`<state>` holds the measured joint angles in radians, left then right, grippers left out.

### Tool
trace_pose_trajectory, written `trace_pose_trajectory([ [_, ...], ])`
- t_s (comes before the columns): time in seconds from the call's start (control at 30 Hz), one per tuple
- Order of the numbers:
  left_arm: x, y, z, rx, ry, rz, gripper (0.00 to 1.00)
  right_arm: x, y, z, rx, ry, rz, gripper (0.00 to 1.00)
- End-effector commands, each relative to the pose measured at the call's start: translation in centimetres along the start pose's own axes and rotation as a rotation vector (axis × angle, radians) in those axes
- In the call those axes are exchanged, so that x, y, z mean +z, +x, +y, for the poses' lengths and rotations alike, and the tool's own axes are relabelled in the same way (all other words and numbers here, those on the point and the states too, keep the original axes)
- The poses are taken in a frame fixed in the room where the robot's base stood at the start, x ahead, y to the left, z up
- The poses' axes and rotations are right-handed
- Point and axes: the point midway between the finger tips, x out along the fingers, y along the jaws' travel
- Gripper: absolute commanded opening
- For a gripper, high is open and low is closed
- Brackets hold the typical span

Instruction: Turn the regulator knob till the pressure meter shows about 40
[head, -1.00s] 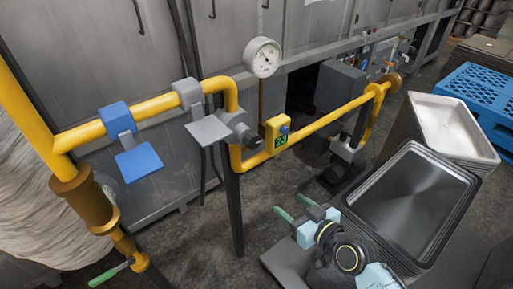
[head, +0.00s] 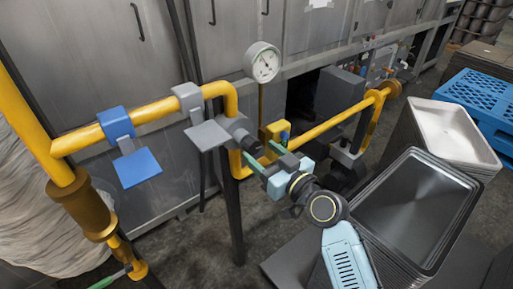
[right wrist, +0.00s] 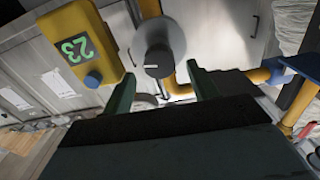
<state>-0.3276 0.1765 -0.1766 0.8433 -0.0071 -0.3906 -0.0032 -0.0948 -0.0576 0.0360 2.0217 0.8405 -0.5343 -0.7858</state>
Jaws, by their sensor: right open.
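The regulator knob (right wrist: 158,62) is a dark grey cylinder with a white mark, in the right wrist view on a grey round regulator body (right wrist: 160,35). In the head view the regulator (head: 240,130) sits on the yellow pipe. A yellow box meter (right wrist: 80,40) beside it shows green digits that look like 23; in the head view my gripper partly covers this box (head: 272,130). My right gripper (head: 259,151) is open and empty, its green fingertips (right wrist: 162,84) close to the knob, one towards each side. I cannot tell whether they touch it. My left gripper is out of view.
A blue plate (head: 137,168) and a grey plate (head: 207,134) hang on the pipe at left. Stacked dark trays (head: 415,205) stand at right, near my right arm.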

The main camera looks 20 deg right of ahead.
Motion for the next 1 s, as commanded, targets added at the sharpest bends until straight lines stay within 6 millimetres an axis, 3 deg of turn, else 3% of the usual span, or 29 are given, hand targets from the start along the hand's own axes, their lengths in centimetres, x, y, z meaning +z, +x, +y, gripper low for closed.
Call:
trace_pose_trajectory([
  [0.2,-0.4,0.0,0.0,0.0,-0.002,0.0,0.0,0.0,2.5,0.0,0.001,0.001,0.0,0.59],
  [0.57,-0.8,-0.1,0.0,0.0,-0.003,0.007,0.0,0.0,3.0,0.0,0.001,-0.001,-0.001,0.59],
  [0.9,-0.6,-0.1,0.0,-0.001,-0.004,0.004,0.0,0.0,3.0,0.0,0.001,-0.001,-0.001,0.16],
  [1.0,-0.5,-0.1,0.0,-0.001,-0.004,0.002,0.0,0.0,3.0,0.0,0.001,0.001,-0.001,0.14],
])
